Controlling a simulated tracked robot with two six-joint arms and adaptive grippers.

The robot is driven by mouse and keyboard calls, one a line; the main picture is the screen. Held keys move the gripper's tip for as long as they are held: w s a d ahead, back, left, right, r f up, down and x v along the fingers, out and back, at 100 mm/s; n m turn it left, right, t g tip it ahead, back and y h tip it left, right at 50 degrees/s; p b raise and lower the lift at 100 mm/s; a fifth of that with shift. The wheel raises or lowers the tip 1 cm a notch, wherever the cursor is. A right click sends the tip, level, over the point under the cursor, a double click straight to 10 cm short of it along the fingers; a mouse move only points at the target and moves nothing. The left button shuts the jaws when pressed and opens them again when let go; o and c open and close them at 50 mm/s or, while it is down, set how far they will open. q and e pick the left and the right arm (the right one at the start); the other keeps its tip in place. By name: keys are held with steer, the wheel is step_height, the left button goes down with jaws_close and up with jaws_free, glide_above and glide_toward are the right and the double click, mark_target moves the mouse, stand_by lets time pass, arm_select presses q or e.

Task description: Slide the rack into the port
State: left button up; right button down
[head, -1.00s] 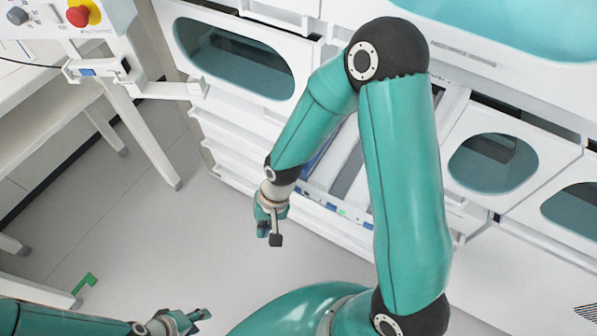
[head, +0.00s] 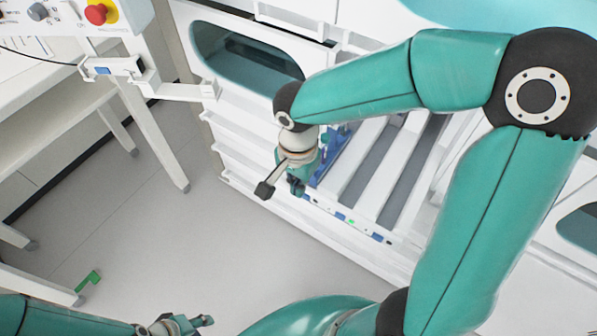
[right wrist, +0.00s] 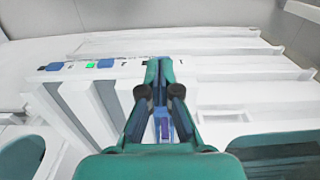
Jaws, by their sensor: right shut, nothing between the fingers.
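A narrow blue rack (head: 331,160) sits lengthwise in the leftmost visible lane of the white slotted deck in the head view, partly hidden by my right arm. In the right wrist view a blue-purple strip of it (right wrist: 164,127) shows between the finger links. My right gripper (head: 281,187) is shut and empty, at the deck's front edge by the rack's near end; whether it touches the rack I cannot tell. It also shows in the right wrist view (right wrist: 160,92). My left gripper (head: 190,324) is low at the bottom left, away from the deck; its jaw state is unclear.
The deck's front edge carries blue marks and one green light (head: 351,221). Empty lanes (head: 380,180) lie right of the rack. A drawer with an oval window (head: 240,55) is at upper left. A white table with a red button (head: 97,14) stands left.

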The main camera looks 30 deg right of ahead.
steer(key=shift+w+d+f+p, duration=0.4)
steer(key=shift+d+f, duration=0.4)
steer(key=shift+d, duration=0.15)
steer(key=shift+w+d+f+p, duration=0.3)
steer(key=shift+w+d+f, duration=0.1)
steer(key=shift+d+f, duration=0.45)
steer(key=shift+r, duration=0.1)
